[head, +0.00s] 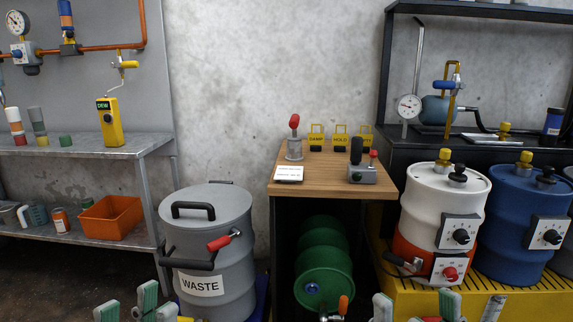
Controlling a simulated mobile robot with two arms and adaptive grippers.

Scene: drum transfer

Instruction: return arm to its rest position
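My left gripper (135,308) shows at the bottom edge, left of centre, with its grey-green finger pads pointing up and apart. Nothing shows between them. It is in front of the grey waste drum (232,262), apart from it as far as I can tell. My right gripper (417,308) shows at the bottom edge, right of centre, with its pads spread apart and nothing visible between them. It is in front of the yellow spill pallet (530,300). The arms and the lower parts of both grippers are cut off by the frame.
A white drum (437,205) with an orange lower part and a blue drum (510,225) stand on the pallet. A wooden-topped bench (330,172) stands in the middle, a green cylinder (322,265) beneath it. A metal shelf (85,150) with an orange bin (110,216) is at left.

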